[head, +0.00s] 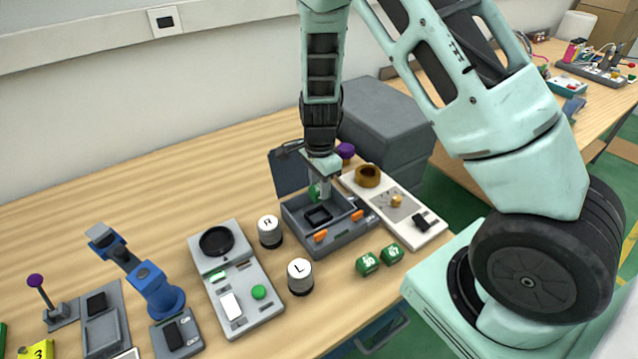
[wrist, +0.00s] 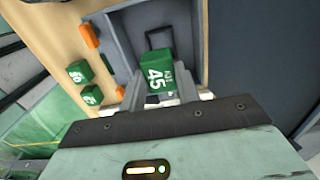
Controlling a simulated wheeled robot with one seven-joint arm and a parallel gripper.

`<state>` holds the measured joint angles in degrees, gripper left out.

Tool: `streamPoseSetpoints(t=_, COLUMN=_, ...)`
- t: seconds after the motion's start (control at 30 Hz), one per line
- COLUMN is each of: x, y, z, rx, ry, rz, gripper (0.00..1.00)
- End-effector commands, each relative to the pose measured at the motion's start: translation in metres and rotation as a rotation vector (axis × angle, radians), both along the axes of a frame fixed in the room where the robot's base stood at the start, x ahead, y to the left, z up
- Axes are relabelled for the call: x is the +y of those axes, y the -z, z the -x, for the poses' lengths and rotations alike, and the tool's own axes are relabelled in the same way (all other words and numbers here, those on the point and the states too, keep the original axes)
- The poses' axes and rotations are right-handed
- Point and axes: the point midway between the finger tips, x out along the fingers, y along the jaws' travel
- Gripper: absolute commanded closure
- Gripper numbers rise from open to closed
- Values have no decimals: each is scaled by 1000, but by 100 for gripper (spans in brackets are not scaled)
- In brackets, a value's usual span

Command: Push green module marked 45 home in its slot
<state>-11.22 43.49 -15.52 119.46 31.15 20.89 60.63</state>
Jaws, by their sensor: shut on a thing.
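The green module marked 45 (wrist: 157,74) is between the fingers of my gripper (wrist: 160,92) in the wrist view, its white number facing the camera. In the head view my gripper (head: 321,184) points down over the grey open box (head: 345,238), and only a bit of the green module (head: 314,192) shows beside the fingers. A black square-framed slot (head: 318,215) lies in the box floor. It also shows in the wrist view (wrist: 148,39), just beyond the module. The module appears above the slot's level; whether it touches the frame I cannot tell.
The box's dark lid (head: 288,173) stands open behind. Orange latches (head: 320,236) sit on its front wall. Two other green modules (head: 367,263) lie in front. Jars marked R (head: 270,231) and L (head: 300,276) stand left. A white tray (head: 425,235) lies close right.

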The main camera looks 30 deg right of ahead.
Motion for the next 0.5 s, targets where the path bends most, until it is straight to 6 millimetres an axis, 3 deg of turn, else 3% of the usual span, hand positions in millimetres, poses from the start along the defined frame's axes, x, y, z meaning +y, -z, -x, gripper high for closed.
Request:
streamPoseSetpoints(t=0.27, x=0, y=8, z=0, rx=0, ry=0, rz=0, gripper=91)
streamPoseSetpoints(t=0.5, x=0, y=28, z=0, rx=0, ry=0, rz=0, gripper=91)
